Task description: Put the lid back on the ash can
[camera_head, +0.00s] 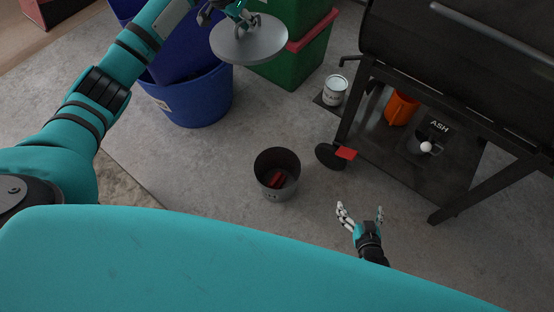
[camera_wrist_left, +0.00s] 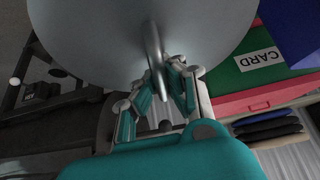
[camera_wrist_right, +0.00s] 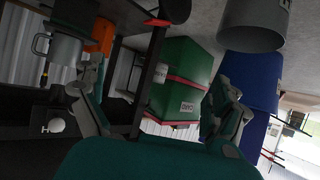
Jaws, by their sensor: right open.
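A round grey lid (camera_head: 250,41) hangs at the top of the head view. My left gripper (camera_head: 240,14) is shut on its handle. The left wrist view shows the lid's face (camera_wrist_left: 90,35) and the handle (camera_wrist_left: 155,50) between the fingers. An open dark grey can (camera_head: 268,188) stands upright on the floor with a red thing (camera_head: 277,180) inside; its marking is too small to read. The lid is apart from it, further back. The word ASH (camera_head: 440,126) shows on the grill's lower shelf. My right gripper (camera_head: 361,209) is open and empty, right of the can.
A black grill (camera_head: 470,50) stands on the right, with an orange container (camera_head: 401,108), a grey mug-like vessel (camera_head: 420,143) and a white ball (camera_head: 426,147) low down. A paint tin (camera_head: 335,91), blue tub (camera_head: 195,98) and green bin (camera_head: 285,68) stand behind. Floor around the can is clear.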

